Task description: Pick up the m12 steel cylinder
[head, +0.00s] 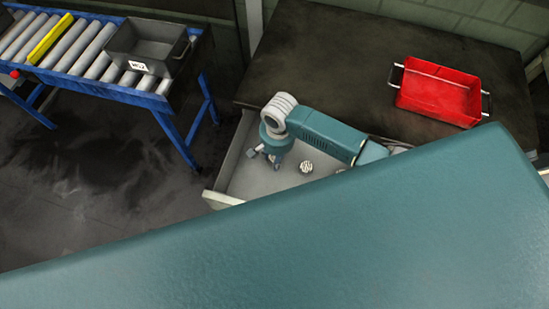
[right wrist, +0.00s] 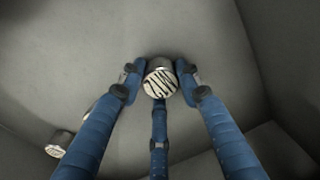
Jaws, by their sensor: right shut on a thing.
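A steel cylinder (right wrist: 160,82) with a striped, shiny end sits between the fingertips of my right gripper (right wrist: 160,75) in the right wrist view. The three blue fingers are shut on it. In the head view my right gripper (head: 266,156) points down into an open drawer (head: 245,182), and the held cylinder is hidden there. Another steel cylinder (head: 306,167) lies in the drawer to the right of the gripper. In the right wrist view a loose cylinder (right wrist: 60,145) is at the lower left, and one more is partly behind the left finger. No size marking is readable. My left gripper is not visible.
The drawer walls are close around my right gripper. A red bin (head: 438,92) stands on the dark bench top (head: 320,60). A grey bin (head: 145,47) with a label sits on the roller conveyor (head: 90,50) at the left. My own teal arm covers the foreground.

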